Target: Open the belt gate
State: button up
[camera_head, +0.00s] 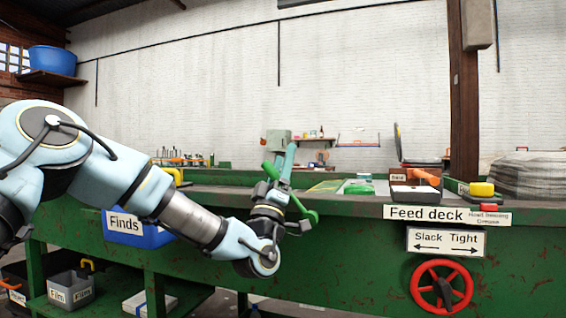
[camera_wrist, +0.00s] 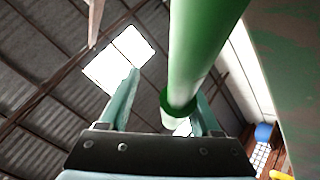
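A green bar with rounded ends (camera_head: 299,203) stands at the front edge of the feed deck, partly behind my gripper (camera_head: 288,158). I cannot tell whether it is the gate's handle; no gate panel shows clearly. My gripper points upward beside this bar. In the wrist view the green bar (camera_wrist: 202,50) runs down across the right finger, its collared end close to that finger. The fingers of my gripper (camera_wrist: 165,85) stand apart, with a gap between the left finger and the bar. I see no firm grip on it.
The green bench carries a "Feed deck" sign (camera_head: 433,214), a "Slack Tight" sign (camera_head: 445,241) and a red handwheel (camera_head: 441,287). A blue "Finds" bin (camera_head: 150,236) hangs behind my arm. A yellow-topped block (camera_head: 481,189) and a wooden post (camera_head: 464,110) stand at right.

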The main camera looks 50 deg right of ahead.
jog(key=b+v, duration=0.1)
jog(key=v, duration=0.9)
jog(key=shift+s+a+f, duration=0.15)
jog(key=shift+a+f, duration=0.15)
